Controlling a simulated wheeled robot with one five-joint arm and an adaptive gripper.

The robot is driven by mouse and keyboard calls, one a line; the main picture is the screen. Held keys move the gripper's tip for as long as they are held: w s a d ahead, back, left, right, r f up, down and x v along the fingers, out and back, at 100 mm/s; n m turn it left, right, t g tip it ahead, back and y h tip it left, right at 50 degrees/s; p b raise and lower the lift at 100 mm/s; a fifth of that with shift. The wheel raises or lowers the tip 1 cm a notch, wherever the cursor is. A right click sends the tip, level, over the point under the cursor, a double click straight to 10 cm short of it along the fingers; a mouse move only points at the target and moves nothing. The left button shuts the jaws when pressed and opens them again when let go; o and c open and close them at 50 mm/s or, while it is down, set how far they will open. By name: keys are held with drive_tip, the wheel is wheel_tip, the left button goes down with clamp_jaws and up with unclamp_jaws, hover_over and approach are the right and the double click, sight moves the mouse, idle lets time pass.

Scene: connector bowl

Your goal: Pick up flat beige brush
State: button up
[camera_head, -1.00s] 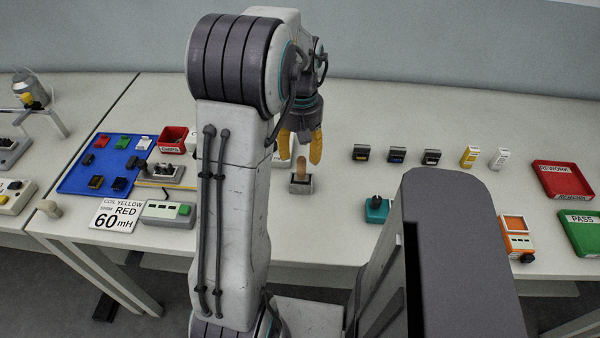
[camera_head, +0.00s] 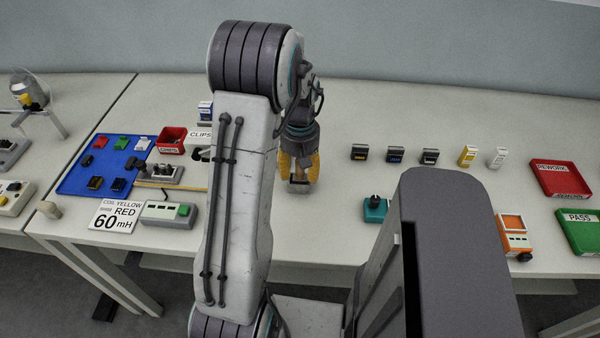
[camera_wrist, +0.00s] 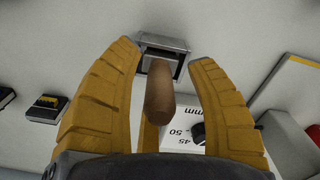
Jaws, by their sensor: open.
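The brush shows in the wrist view only as a rounded brown handle (camera_wrist: 158,95), standing in a small grey holder (camera_wrist: 150,43); its bristle end cannot be seen. The holder's lower edge shows in the head view (camera_head: 299,189), with the handle hidden there by my gripper (camera_head: 299,172). In the wrist view my gripper (camera_wrist: 165,58) has its yellow fingers apart, one on each side of the handle. Gaps show between the handle and both fingers, and nothing is held.
A teal block (camera_head: 376,209) and several small boxes (camera_head: 395,154) stand to the right. A white dial box (camera_wrist: 180,132) is close by in the wrist view.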

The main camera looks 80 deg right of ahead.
clamp_jaws()
idle(0.6)
